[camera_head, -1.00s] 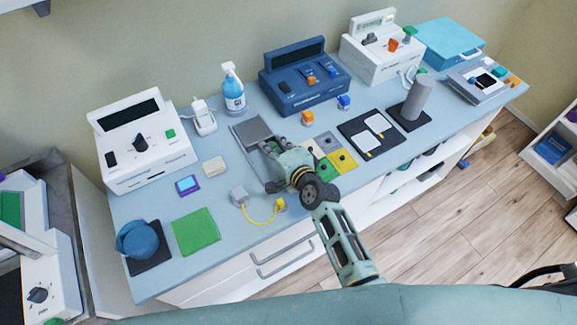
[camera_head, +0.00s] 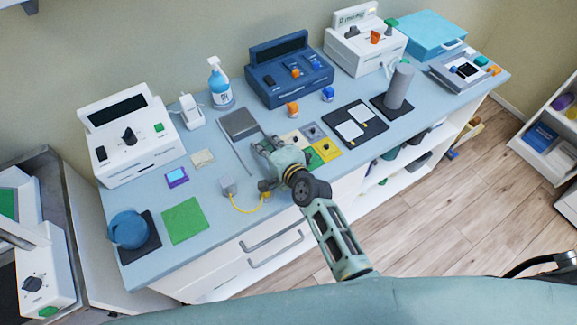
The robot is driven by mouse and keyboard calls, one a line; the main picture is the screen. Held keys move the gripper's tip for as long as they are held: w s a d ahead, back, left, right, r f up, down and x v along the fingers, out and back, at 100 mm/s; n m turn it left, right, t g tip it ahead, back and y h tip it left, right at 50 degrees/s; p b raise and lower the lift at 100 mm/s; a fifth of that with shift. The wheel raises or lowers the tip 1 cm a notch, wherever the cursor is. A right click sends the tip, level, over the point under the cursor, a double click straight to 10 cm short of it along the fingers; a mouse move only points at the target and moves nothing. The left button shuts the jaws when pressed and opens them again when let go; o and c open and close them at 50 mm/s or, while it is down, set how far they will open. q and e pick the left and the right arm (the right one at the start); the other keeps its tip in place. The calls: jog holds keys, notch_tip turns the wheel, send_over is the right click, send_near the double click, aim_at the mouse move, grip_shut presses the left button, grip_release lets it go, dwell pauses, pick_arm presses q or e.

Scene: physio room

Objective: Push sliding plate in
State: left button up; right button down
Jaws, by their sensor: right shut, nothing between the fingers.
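The sliding plate (camera_head: 239,123) is a flat dark grey square at the back of the table, left of the middle. My right gripper (camera_head: 262,142) is shut and empty. It is just in front and to the right of the plate, low over the table. I see a small gap between plate and gripper, and I cannot tell whether they touch. The gripper and wrist hide part of the track on the right. My left gripper is not in view.
Coloured tiles (camera_head: 326,150) lie right beside my right wrist. A blue device (camera_head: 289,75) and a spray bottle (camera_head: 220,88) stand behind. The table's front edge is close to my arm.

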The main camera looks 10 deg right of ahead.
jog(key=shift+v, duration=0.9)
jog(key=shift+s+d+r, duration=0.15)
jog(key=shift+s, duration=0.25)
jog(key=v, duration=0.3)
jog(key=shift+s+d, duration=0.1)
jog(key=shift+s, duration=0.2)
jog(key=shift+b+v, duration=0.3)
jog(key=shift+v, duration=0.9)
jog(key=shift+s+d+r, duration=0.15)
jog(key=shift+s, duration=0.05)
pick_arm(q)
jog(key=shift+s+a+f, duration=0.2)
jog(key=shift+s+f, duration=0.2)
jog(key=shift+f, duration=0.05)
pick_arm(e)
jog(key=shift+s, duration=0.1)
